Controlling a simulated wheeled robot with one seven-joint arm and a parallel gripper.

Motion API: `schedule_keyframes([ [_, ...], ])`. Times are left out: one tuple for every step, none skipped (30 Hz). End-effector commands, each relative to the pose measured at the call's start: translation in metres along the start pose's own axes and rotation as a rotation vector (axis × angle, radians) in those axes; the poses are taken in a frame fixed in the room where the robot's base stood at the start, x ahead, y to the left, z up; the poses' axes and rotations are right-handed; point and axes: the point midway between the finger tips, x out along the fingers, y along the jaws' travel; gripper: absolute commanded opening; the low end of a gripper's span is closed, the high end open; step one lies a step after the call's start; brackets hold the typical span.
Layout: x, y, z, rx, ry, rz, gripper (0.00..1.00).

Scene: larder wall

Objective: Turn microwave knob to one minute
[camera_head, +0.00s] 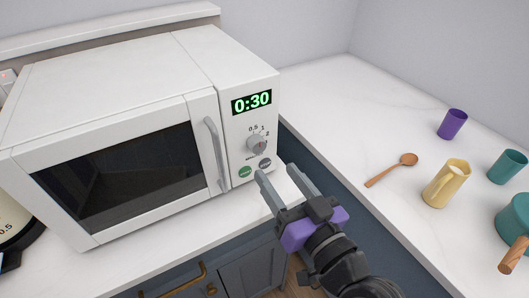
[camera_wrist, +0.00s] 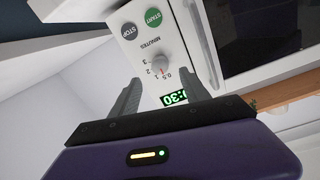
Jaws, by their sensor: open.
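The white microwave (camera_head: 120,75) stands on the counter with its door shut. Its display (camera_head: 251,102) reads 0:30 in green. Below it is the grey minutes knob (camera_head: 257,144), with marks 0.5, 1, 2 and more around it. In the wrist view the knob (camera_wrist: 160,64) shows between my fingers, with a red pointer that looks near 0.5. A green START button (camera_head: 245,172) and a dark STOP button (camera_head: 265,163) sit under the knob. My gripper (camera_head: 277,178) is open and empty, in front of and below the knob, apart from it.
The microwave's door handle (camera_head: 214,152) sticks out left of the panel. On the counter to the right are a wooden spoon (camera_head: 391,169), a yellow jug (camera_head: 446,184), a purple cup (camera_head: 452,124), a teal cup (camera_head: 507,167) and a teal pot (camera_head: 514,214).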

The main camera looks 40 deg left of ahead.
Motion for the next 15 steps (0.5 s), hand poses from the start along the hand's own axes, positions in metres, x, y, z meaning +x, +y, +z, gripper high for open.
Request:
schedule_keyframes([
  [0.006,-0.001,-0.001,-0.001,-0.001,-0.003,0.54],
  [0.009,-0.001,-0.001,-0.001,-0.002,-0.003,0.54],
  [0.015,-0.001,-0.002,-0.001,-0.001,-0.002,0.54],
  [0.019,-0.001,-0.002,-0.001,-0.001,-0.002,0.54],
  [0.024,-0.002,-0.002,-0.001,-0.002,-0.003,0.54],
  [0.031,-0.002,-0.002,-0.001,-0.001,-0.002,0.54],
  [0.036,-0.001,-0.002,-0.001,-0.001,-0.001,0.54],
  [0.04,-0.001,-0.002,-0.001,-0.001,-0.001,0.54],
  [0.046,-0.001,-0.002,-0.001,-0.001,0.0,0.54],
  [0.05,-0.001,-0.002,-0.001,-0.001,0.0,0.54],
  [0.054,-0.001,-0.001,-0.001,-0.002,0.001,0.54],
  [0.059,0.0,-0.001,0.0,-0.001,0.002,0.54],
  [0.062,0.0,-0.001,0.0,0.0,0.002,0.54],
  [0.064,0.0,-0.001,0.0,0.0,0.003,0.54],
  [0.067,0.0,-0.001,0.0,0.0,0.002,0.54],
])
